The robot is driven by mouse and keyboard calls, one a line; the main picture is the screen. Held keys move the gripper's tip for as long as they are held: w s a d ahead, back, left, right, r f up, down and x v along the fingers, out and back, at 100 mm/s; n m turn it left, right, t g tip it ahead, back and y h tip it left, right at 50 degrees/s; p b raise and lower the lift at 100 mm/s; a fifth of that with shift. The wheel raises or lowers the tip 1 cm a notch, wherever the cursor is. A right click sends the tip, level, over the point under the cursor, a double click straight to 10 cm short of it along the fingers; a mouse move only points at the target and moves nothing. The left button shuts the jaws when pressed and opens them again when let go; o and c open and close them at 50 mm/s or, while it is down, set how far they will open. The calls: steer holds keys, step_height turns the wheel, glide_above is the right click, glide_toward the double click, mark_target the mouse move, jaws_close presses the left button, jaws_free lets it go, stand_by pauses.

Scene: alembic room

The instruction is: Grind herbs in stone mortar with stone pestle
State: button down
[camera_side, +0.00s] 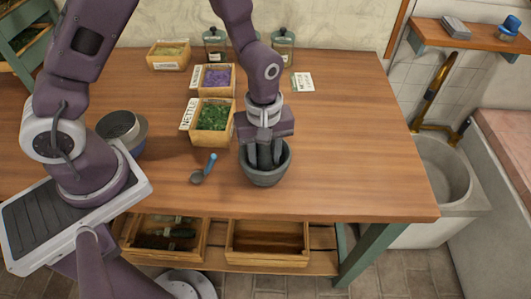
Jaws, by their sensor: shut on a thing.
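The dark grey stone mortar (264,178) stands upright on the wooden table near its front edge. My gripper (264,160) points straight down into the mortar's mouth. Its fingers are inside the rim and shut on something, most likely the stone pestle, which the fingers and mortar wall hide. Any herbs inside the mortar are hidden too. A box of green nettle leaves (213,118) stands behind and left of the mortar, with a "NETTLE" label. A box of purple lavender (217,79) stands behind it.
A small blue-handled scoop (203,169) lies left of the mortar. A round dark-topped container (122,130) stands further left. Glass jars (283,48), a pale-filled box (168,54) and a card (302,82) are at the back. The table's right side (360,140) is clear.

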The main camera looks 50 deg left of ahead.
steer(key=shift+s+d, duration=0.15)
steer(key=shift+s, duration=0.15)
steer(key=shift+w, duration=0.65)
steer(key=shift+s+a, duration=0.4)
steer(key=shift+a, duration=0.1)
steer(key=shift+w+d, duration=0.2)
steer(key=shift+d, duration=0.45)
steer(key=shift+w+a, duration=0.15)
steer(key=shift+a, duration=0.5)
steer(key=shift+s+d, duration=0.45)
steer(key=shift+s, duration=0.1)
steer(key=shift+w, duration=0.65)
steer(key=shift+s+a, duration=0.45)
steer(key=shift+s, duration=0.1)
steer(key=shift+w+d, duration=0.2)
steer(key=shift+d, duration=0.45)
steer(key=shift+w+a, duration=0.3)
steer(key=shift+a, duration=0.35)
steer(key=shift+s+d, duration=0.35)
steer(key=shift+s, duration=0.25)
steer(key=shift+w+d, duration=0.1)
steer(key=shift+w, duration=0.55)
steer(key=shift+s+a, duration=0.5)
steer(key=shift+d, duration=0.75)
steer(key=shift+w+a, duration=0.35)
steer(key=shift+a, duration=0.35)
steer(key=shift+s+d, duration=0.35)
steer(key=shift+s, duration=0.35)
